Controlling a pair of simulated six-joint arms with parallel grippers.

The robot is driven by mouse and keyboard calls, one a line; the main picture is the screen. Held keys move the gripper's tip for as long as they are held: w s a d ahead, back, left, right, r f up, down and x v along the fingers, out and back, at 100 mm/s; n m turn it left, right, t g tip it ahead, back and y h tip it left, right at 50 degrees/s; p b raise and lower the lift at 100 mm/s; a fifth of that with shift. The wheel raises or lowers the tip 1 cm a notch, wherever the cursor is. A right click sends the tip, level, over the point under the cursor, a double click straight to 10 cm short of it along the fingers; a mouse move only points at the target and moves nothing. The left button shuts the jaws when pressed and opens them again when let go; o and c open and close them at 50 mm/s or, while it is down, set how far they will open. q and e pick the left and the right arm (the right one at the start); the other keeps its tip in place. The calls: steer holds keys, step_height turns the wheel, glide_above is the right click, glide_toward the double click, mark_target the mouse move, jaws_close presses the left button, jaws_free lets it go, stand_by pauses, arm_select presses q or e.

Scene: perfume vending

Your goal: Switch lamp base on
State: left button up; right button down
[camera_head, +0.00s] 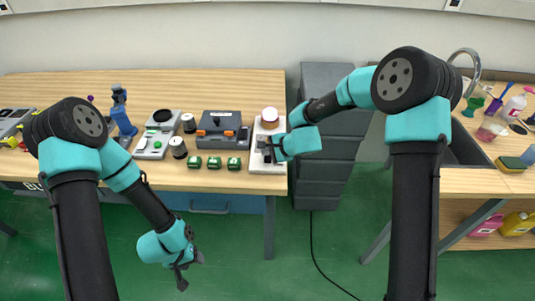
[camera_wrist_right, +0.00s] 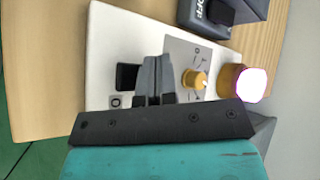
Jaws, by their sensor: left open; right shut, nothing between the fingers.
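The lamp base is a white board (camera_head: 267,164) at the right end of the table. It also fills the middle of the right wrist view (camera_wrist_right: 105,50). Its round lamp (camera_wrist_right: 244,84) has an amber side and a bright white top that looks lit; it also shows in the head view (camera_head: 270,115). A yellow knob (camera_wrist_right: 193,80) sits on a grey plate, and a black switch (camera_wrist_right: 127,77) is near the other end. My right gripper (camera_wrist_right: 152,78) is shut and empty over the base, between switch and knob; contact is unclear. My left gripper (camera_head: 183,272) is open, low in front of the table.
Grey drawers (camera_head: 330,95) stand in the gap right of the table. A sink counter is at far right.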

mark_target(268, 159)
steer(key=shift+r, duration=0.1)
steer(key=shift+s+r, duration=0.15)
steer(key=shift+r, duration=0.65)
steer(key=shift+r, duration=0.1)
steer(key=shift+s+r, duration=0.2)
steer(key=shift+r, duration=0.6)
steer(key=shift+s+r, duration=0.15)
steer(key=shift+r, duration=0.6)
steer(key=shift+s+r, duration=0.2)
steer(key=shift+r, duration=0.6)
steer(key=shift+f, duration=0.1)
steer(key=s+d+f+n+h, duration=0.2)
steer(key=s+d+f+h, duration=0.25)
steer(key=d+f, duration=0.5)
steer(key=s+d+f+n+g, duration=0.2)
steer(key=s+d+f+n, duration=0.1)
steer(key=s+f, duration=0.6)
steer(key=s+d+f+n+g, duration=0.3)
steer(key=s+f+n, duration=0.3)
steer(key=s, duration=0.8)
step_height(268, 159, down, 3)
steer(key=shift+s+d, duration=0.15)
steer(key=shift+d, duration=0.45)
